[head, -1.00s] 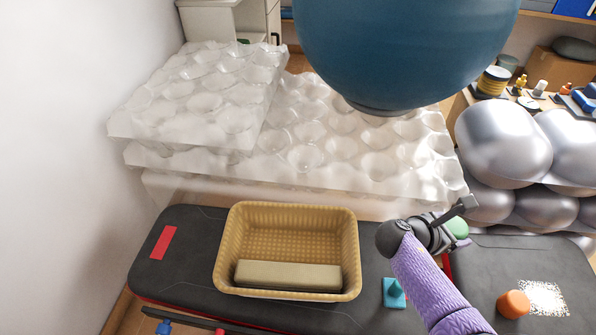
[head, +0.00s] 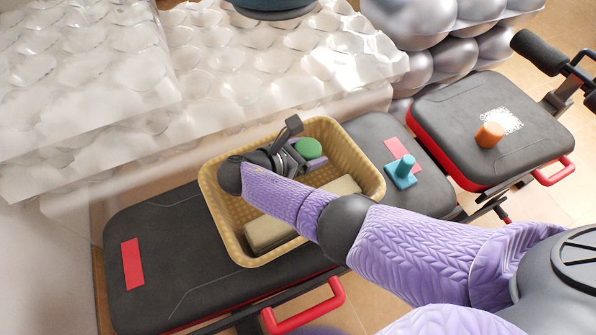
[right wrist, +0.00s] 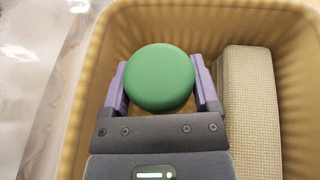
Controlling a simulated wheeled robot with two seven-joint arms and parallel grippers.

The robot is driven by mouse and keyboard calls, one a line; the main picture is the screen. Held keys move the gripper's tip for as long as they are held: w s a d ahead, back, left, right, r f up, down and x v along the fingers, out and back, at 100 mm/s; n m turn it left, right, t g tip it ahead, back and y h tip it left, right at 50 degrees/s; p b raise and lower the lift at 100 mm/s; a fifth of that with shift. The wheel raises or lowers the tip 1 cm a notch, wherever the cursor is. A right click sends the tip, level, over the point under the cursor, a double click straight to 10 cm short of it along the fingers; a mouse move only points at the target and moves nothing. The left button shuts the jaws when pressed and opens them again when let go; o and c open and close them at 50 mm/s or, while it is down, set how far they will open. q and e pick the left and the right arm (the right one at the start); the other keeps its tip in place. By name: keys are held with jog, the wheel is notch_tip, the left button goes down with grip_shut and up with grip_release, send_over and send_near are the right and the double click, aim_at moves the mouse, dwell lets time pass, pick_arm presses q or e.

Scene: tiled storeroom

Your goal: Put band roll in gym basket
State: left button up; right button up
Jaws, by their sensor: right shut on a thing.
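The green band roll (head: 307,149) is held between the fingers of my right gripper (head: 312,160). In the right wrist view the round green end of the roll (right wrist: 160,78) faces the camera, with a purple finger on each side. The tan gym basket (head: 228,216) sits on the black bench pad. My right gripper and the roll are over the basket's inside, within its rim as seen from above. A beige block (head: 270,232) lies in the basket along its front side, apart from the roll in the right wrist view. My left gripper is not seen.
An orange cylinder (head: 490,134) stands on a second black pad (head: 450,120). Clear bumpy sheets (head: 290,60) are stacked behind the bench. Silver balls (head: 405,25) are at the back.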

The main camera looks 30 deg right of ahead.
notch_tip(320, 180, down, 5)
jog(key=b, duration=0.2)
jog(key=shift+b, duration=0.3)
jog(key=shift+r, duration=0.35)
jog(key=o, duration=1.1)
jog(key=shift+f, duration=0.1)
